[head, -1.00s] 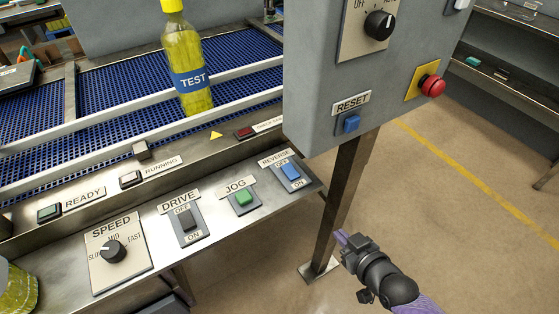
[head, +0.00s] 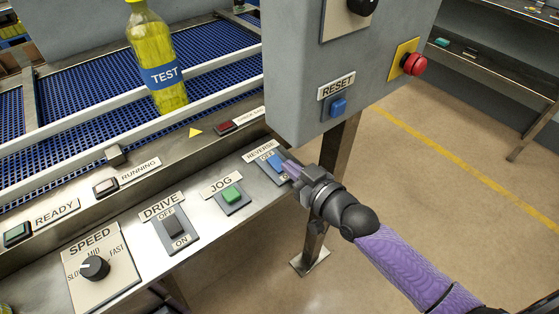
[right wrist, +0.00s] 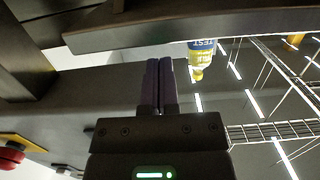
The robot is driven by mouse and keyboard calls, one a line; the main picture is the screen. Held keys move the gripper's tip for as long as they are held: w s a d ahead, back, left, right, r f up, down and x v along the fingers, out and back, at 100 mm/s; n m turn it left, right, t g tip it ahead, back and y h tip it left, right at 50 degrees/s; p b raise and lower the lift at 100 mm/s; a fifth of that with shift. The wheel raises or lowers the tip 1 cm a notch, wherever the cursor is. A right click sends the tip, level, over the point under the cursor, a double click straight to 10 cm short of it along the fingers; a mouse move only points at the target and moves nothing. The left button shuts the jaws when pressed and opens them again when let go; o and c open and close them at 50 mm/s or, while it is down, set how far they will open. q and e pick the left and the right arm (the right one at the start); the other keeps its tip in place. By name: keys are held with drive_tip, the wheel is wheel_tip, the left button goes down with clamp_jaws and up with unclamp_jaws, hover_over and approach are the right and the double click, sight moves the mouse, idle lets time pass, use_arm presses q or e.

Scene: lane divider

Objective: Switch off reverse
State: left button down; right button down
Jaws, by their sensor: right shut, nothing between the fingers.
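The blue REVERSE rocker switch (head: 274,163) sits at the right end of the sloped metal panel, with OFF marked at its upper end. My right gripper (head: 288,168) is shut and empty, with its purple fingertips at the switch's lower right side, covering the ON end. I cannot tell whether the tips touch the switch. In the right wrist view the closed fingers (right wrist: 158,85) point toward the underside of a metal edge, and the switch does not show. My left gripper is not in view.
Left of the switch are the green JOG button (head: 231,194), the DRIVE switch (head: 174,226) and the SPEED knob (head: 94,268). A grey control box (head: 300,90) with a blue RESET button (head: 338,106) and red stop button (head: 413,64) hangs close above. A TEST bottle (head: 158,62) stands on the conveyor.

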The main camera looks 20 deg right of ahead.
sight(279, 165)
drive_tip(key=x, duration=0.2)
drive_tip(key=shift+w+a+f+b, duration=0.1)
drive_tip(key=shift+w+f+b, duration=0.1)
drive_tip(key=shift+w+b, duration=0.15)
drive_tip(key=shift+w+a, duration=0.25)
drive_tip(key=shift+w, duration=0.25)
drive_tip(key=shift+r, duration=0.1)
drive_tip(key=shift+w+r+g+p, duration=0.15)
drive_tip(key=shift+g+p, duration=0.15)
drive_tip(key=shift+p, duration=0.45)
drive_tip(key=shift+f, duration=0.45)
